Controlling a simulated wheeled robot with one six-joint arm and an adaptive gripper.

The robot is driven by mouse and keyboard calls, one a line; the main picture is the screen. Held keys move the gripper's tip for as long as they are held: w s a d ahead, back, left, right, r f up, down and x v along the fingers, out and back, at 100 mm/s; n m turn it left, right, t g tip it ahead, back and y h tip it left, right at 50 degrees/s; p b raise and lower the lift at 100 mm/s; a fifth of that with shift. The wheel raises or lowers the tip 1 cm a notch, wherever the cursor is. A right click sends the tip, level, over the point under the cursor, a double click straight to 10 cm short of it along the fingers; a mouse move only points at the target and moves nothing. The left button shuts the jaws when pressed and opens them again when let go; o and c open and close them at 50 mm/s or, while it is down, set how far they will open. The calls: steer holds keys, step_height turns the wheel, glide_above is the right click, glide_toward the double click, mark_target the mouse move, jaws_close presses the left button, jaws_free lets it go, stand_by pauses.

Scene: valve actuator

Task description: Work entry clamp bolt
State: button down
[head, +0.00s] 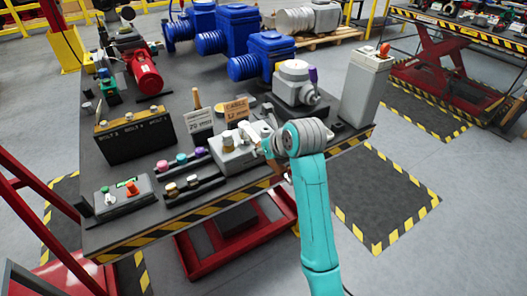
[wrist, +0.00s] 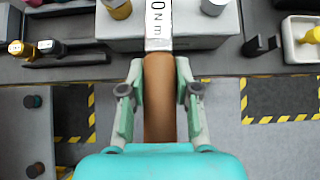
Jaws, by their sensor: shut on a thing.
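My gripper (wrist: 160,95) is shut on the brown handle (wrist: 159,110) of a tool in the wrist view, a finger on each side. A white label (wrist: 158,20) ending in "0 Nm" shows on the tool's shaft, which runs out of the top of the view over a light grey box (wrist: 110,32). A brass cylinder (wrist: 117,8) and a grey cylinder (wrist: 213,5) stand on this box. In the head view my gripper (head: 267,146) is at the right side of the grey box (head: 232,158). The tool's far end is hidden, and I cannot pick out the clamp bolt.
A grey sign (head: 199,122) and an orange "CABLE 12 Nm" sign (head: 236,110) stand behind the box. A black "BOLT" panel (head: 136,138), racks of coloured pieces (head: 180,160) and a button box (head: 124,195) are at left. A grey actuator (head: 293,82) and pillar (head: 364,88) are at right.

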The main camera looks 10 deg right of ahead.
steer(key=shift+r, duration=1.45)
